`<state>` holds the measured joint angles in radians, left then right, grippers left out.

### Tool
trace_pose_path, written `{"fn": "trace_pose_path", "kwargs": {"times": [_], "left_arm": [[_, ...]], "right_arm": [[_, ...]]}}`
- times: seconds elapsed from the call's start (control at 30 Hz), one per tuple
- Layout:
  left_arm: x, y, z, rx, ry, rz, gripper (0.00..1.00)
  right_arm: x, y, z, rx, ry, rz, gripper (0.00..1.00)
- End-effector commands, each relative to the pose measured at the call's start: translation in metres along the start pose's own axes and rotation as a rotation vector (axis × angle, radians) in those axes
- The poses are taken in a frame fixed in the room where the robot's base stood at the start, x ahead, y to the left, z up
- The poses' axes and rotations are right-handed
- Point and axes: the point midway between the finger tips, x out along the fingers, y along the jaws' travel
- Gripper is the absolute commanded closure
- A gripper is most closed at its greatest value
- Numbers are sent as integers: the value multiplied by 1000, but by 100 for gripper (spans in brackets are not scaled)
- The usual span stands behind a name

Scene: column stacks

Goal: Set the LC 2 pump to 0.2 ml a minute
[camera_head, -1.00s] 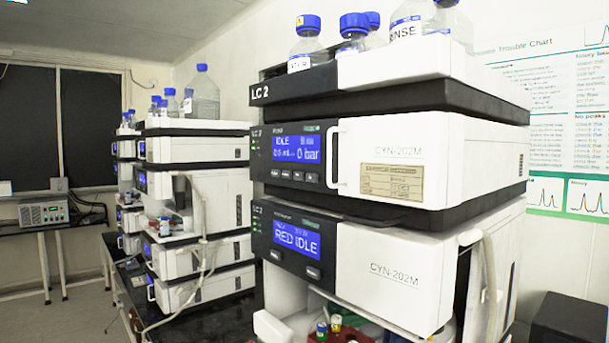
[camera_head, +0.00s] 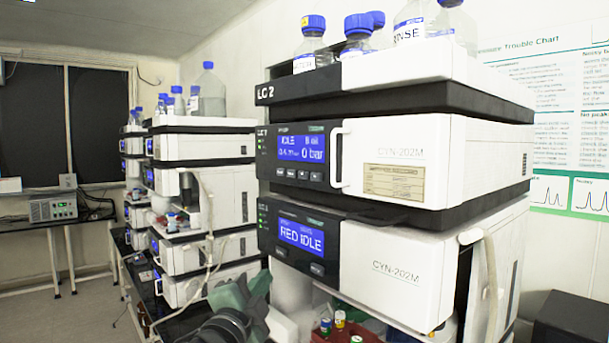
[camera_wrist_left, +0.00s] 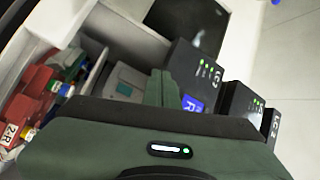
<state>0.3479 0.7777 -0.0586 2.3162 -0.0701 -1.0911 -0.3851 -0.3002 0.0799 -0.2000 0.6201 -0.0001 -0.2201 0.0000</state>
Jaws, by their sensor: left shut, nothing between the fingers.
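The LC 2 pump (camera_head: 385,160) is the upper white module under the black LC 2 tray. Its blue display (camera_head: 301,148) reads IDLE and 0 bar; the small flow figure is too blurred to read surely. A row of small keys (camera_head: 298,174) sits under the display. My left gripper (camera_head: 258,282), dark green and black, is low in front of the stack, below and left of the pump and apart from its keys. It is shut and empty. The pump's dark panel edge shows tilted in the left wrist view (camera_wrist_left: 240,106). My right gripper is not in view.
A vertical handle (camera_head: 337,158) stands out right of the pump's keys. Capped bottles (camera_head: 357,40) stand on top. Vials in a red holder (camera_head: 340,325) sit underneath. Another stack (camera_head: 205,205) is farther left.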

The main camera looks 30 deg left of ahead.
Motion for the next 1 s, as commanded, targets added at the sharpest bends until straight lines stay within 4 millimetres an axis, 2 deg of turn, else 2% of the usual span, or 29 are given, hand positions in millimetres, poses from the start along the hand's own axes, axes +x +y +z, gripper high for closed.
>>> {"fn": "trace_pose_path", "kwargs": {"times": [0.03, 0.2, 0.3, 0.4, 0.5, 0.6, 1.0], "left_arm": [[-5, -26, -10, 29, 24, -52, 100], [-29, -99, -41, 125, 88, -209, 100], [-46, -135, -56, 178, 116, -294, 100], [-62, -161, -67, 220, 136, -361, 100], [-74, -179, -75, 250, 149, -409, 100], [-81, -188, -79, 267, 156, -435, 100], [-83, -191, -81, 273, 158, -443, 100]], "right_arm": [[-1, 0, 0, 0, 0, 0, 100], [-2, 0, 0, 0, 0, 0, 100], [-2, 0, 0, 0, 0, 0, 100], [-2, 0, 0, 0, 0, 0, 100], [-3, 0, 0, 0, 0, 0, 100], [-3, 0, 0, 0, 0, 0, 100], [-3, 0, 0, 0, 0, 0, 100]]}}
